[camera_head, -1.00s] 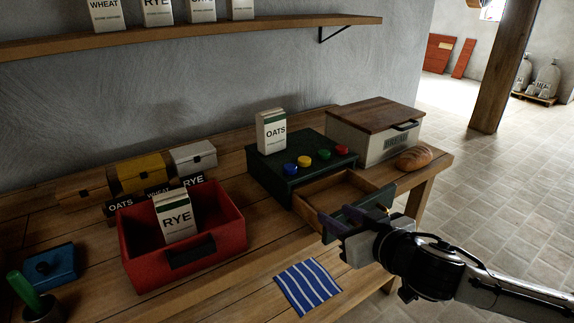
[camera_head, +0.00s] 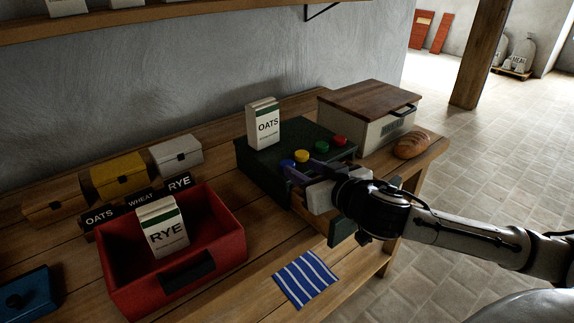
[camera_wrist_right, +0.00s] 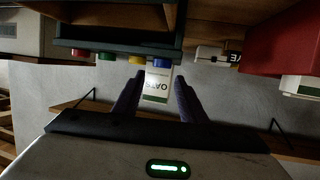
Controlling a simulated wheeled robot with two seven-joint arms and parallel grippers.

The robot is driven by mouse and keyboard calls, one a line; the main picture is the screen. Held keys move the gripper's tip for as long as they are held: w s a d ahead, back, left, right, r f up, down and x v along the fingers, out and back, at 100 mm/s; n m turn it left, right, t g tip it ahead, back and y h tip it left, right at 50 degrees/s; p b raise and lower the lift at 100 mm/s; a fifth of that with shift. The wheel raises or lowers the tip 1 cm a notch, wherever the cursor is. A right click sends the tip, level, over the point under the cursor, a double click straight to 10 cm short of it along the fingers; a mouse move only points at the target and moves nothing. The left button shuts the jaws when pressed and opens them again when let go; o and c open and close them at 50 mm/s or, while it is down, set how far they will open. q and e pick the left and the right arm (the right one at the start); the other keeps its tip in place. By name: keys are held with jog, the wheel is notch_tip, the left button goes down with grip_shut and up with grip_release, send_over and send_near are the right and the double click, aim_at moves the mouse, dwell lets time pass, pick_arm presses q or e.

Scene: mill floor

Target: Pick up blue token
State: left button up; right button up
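The blue token (camera_head: 287,163) sits on top of the dark green box (camera_head: 262,160), at its front left edge. Yellow (camera_head: 302,156), green (camera_head: 321,146) and red (camera_head: 339,141) tokens stand in a row beside it. My right gripper (camera_head: 298,169) is just in front of the blue token, partly over the box's pulled-out drawer. In the right wrist view, which is upside down, the blue token (camera_wrist_right: 162,63) appears between the two purple fingers (camera_wrist_right: 158,78). The fingers are apart with nothing held. I cannot tell whether they touch the token. My left gripper is not in view.
An oats package (camera_head: 263,124) stands on the green box behind the tokens. A bread box (camera_head: 365,118) and a loaf (camera_head: 412,145) are to the right. A red crate (camera_head: 226,235) holding a rye package (camera_head: 163,228) is at left. A striped cloth (camera_head: 305,279) lies in front.

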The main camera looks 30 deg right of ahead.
aim_at(288, 163)
jog(key=shift+a+p+x, duration=0.2)
jog(key=shift+p+x, duration=0.25)
jog(key=shift+x, duration=2.2)
jog(key=shift+f, duration=0.15)
jog(key=shift+c, duration=0.2)
jog(key=c, duration=0.8)
